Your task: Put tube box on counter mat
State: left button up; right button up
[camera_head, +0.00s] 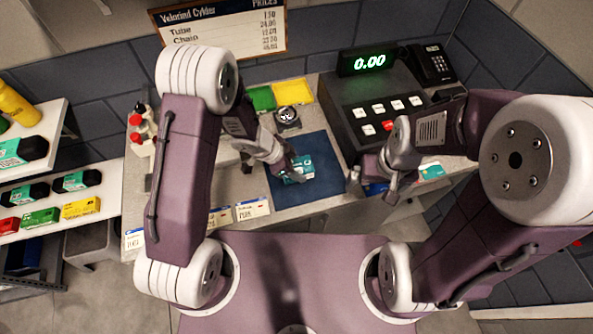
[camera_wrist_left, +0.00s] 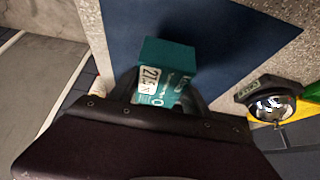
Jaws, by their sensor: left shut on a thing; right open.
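The tube box (camera_head: 300,170) is a small teal box with white print. My left gripper (camera_head: 286,172) is shut on it, over the dark blue counter mat (camera_head: 318,150). In the left wrist view the box (camera_wrist_left: 166,70) sticks out from the jaws of the left gripper (camera_wrist_left: 160,95), with the blue mat (camera_wrist_left: 215,30) behind it. I cannot tell whether the box touches the mat. My right gripper (camera_head: 385,188) is open at the counter's front edge, right of the mat.
A cash register (camera_head: 372,105) stands right of the mat. A bell (camera_head: 287,116) and green and yellow trays (camera_head: 262,98) lie behind it. Price cards (camera_head: 252,209) line the counter's front edge. Shelves with boxes (camera_head: 80,207) stand at left. The mat's right part is clear.

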pick_arm(q)
notch_tip(320, 180, down, 2)
jog(key=shift+f, duration=0.1)
jog(key=shift+w+f, duration=0.2)
jog(key=shift+f, duration=0.05)
jog(key=shift+w, duration=0.25)
jog(key=shift+s+f, duration=0.15)
jog(key=shift+s, duration=0.1)
jog(key=o, duration=1.4)
jog(key=shift+s, duration=0.1)
jog(key=shift+c, duration=0.2)
jog(key=shift+o, duration=0.9)
pick_arm(e)
jog(key=shift+w+f, duration=0.3)
jog(key=shift+f, duration=0.4)
pick_arm(q)
jog(key=shift+w, duration=0.2)
